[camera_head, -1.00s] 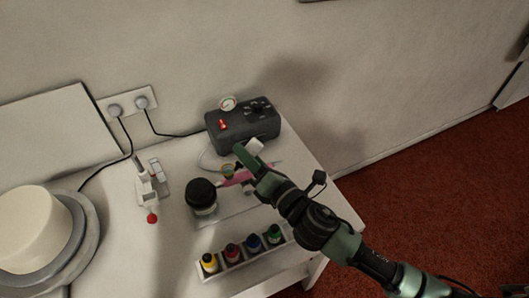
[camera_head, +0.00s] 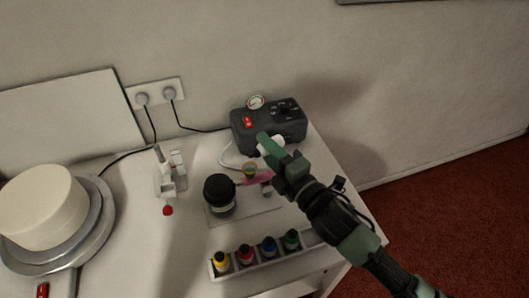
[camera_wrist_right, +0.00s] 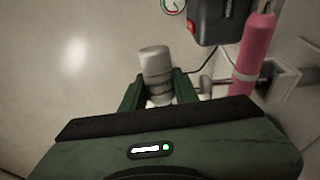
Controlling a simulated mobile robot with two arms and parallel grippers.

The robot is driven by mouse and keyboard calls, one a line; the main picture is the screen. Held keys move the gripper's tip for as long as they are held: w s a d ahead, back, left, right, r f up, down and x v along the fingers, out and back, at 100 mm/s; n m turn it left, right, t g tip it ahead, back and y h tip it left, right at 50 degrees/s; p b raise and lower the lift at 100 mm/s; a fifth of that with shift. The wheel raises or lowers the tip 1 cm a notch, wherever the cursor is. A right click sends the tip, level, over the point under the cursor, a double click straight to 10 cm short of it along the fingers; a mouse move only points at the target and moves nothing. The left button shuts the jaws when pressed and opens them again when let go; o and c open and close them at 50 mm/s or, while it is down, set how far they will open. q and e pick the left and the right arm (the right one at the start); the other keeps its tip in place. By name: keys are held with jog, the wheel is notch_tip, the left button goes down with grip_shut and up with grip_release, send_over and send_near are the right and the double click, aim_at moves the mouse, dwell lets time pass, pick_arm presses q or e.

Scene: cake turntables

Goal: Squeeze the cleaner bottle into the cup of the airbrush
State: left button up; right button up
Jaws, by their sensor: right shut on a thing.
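My right gripper (camera_head: 270,150) is shut on a small whitish bottle, the cleaner bottle (camera_head: 275,144), above the table in front of the compressor. In the right wrist view the grey-white bottle (camera_wrist_right: 155,64) sits between the two green fingers (camera_wrist_right: 158,92). My left gripper is out of view.
A dark compressor (camera_head: 240,140) with a gauge stands behind. A black-lidded jar (camera_head: 219,193) is left of the airbrush. A rack (camera_head: 286,254) of several paint bottles is in front. A cake (camera_head: 42,216) on a turntable (camera_head: 97,240) stands far left.

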aim_at(276, 138)
jog(key=m, duration=0.2)
jog(key=m+b, duration=0.1)
jog(key=m, duration=0.2)
jog(key=shift+s+a+m, duration=0.2)
jog(key=shift+a+m, duration=0.05)
jog(key=shift+m, duration=0.15)
jog(key=m+p, duration=0.1)
jog(key=m, duration=0.1)
jog(key=d+r+m+p, duration=0.1)
jog(key=m, duration=0.2)
jog(key=w+r+m+p, duration=0.1)
jog(key=m+p, duration=0.1)
jog(key=shift+d, duration=0.25)
jog(key=m, duration=0.1)
jog(key=m+p, duration=0.1)
jog(key=m, duration=0.2)
jog(key=shift+w+d+r+p, duration=0.25)
jog(key=shift+w+d+p, duration=0.05)
jog(key=shift+d+p, duration=0.1)
jog(key=shift+w+d+m, duration=0.15)
jog(key=shift+d+m, duration=0.1)
jog(key=shift+m, duration=0.55)
